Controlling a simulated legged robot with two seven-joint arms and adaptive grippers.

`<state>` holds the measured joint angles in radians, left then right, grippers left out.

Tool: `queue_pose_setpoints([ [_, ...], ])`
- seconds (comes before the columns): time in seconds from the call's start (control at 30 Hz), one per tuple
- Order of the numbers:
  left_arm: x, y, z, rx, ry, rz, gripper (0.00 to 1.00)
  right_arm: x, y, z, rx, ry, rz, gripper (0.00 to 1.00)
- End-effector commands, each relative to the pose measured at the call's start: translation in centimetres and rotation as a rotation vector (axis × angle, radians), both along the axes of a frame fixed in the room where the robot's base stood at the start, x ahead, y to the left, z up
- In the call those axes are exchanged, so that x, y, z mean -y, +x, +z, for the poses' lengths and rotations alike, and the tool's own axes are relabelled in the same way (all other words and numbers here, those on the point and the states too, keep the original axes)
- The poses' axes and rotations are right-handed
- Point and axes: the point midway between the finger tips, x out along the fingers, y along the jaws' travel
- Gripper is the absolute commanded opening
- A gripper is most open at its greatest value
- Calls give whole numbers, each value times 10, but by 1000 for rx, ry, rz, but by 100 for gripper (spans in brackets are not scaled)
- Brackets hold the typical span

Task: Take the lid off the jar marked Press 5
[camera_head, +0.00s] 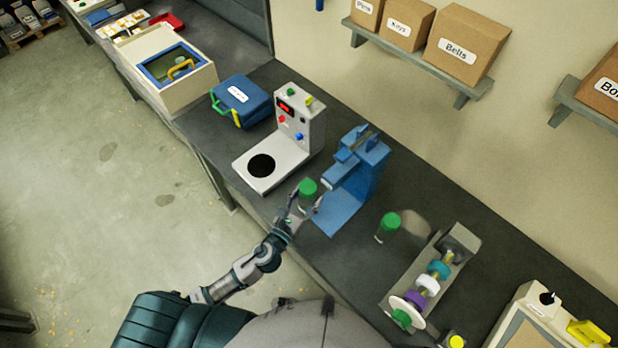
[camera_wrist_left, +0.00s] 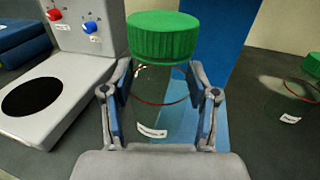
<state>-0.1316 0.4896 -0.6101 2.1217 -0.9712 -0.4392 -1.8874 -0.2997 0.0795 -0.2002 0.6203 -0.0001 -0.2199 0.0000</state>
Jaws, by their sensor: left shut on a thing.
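A clear jar (camera_wrist_left: 152,95) with a ribbed green lid (camera_wrist_left: 160,36) stands upright between the fingers of my left gripper (camera_wrist_left: 160,110). The fingers are shut on its glass body, below the lid. In the head view the same green lid (camera_head: 308,187) shows above my left gripper (camera_head: 304,207), in front of a blue press. The lid is on the jar. The jar has a thin red line and a small white label too small to read. A second green-lidded jar (camera_head: 388,226) stands apart to the right; its label is unreadable too. My right gripper is not in view.
The blue press (camera_head: 352,185) stands just behind the held jar. A grey machine with a black round plate (camera_head: 262,165) is to its left. A rack of coloured discs (camera_head: 432,280) lies to the right. The dark bench (camera_head: 455,208) has some free room around the second jar.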

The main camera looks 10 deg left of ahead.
Motion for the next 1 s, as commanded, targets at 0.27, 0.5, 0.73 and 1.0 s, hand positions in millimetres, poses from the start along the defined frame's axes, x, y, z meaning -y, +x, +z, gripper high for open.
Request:
queue_pose_setpoints([
  [0.27, 4, -38, 3, 0, 0, 0, 10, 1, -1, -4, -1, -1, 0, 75],
  [0.5, 5, -43, 5, 2, -1, 1, 10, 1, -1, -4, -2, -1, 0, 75],
  [0.73, 5, -42, 5, 1, 1, 0, 34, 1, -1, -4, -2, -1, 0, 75],
  [1.0, -1, -37, 7, 4, 2, 19, 0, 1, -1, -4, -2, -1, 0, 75],
])
